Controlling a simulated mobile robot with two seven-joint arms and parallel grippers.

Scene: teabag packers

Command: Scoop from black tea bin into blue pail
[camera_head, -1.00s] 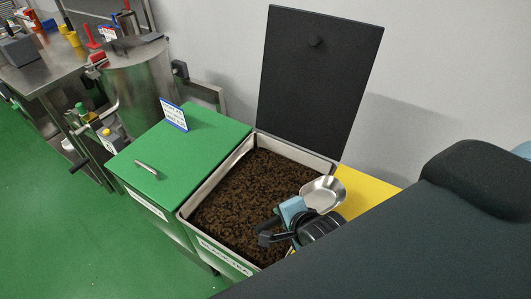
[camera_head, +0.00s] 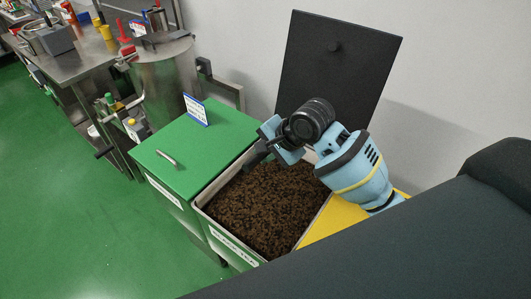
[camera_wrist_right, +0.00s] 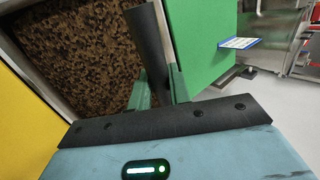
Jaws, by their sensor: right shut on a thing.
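The black tea bin (camera_head: 222,222) stands open in the head view, filled with dark brown loose tea (camera_head: 262,208). Its black lid (camera_head: 340,65) is raised at the back. My right gripper (camera_head: 258,153) is over the bin's back left edge, beside the closed green bin. In the right wrist view its fingers (camera_wrist_right: 160,88) are shut on a dark bar, the scoop's handle (camera_wrist_right: 150,45). The scoop's metal bowl is hidden, so I cannot tell whether it holds tea. The blue pail and my left gripper are not in view.
A closed green bin lid (camera_head: 195,140) with a handle and a small sign (camera_head: 196,110) adjoins on the left. A yellow surface (camera_head: 318,225) lies to the right. A metal drum (camera_head: 165,75) and steel table (camera_head: 80,60) stand farther left. Green floor is clear at lower left.

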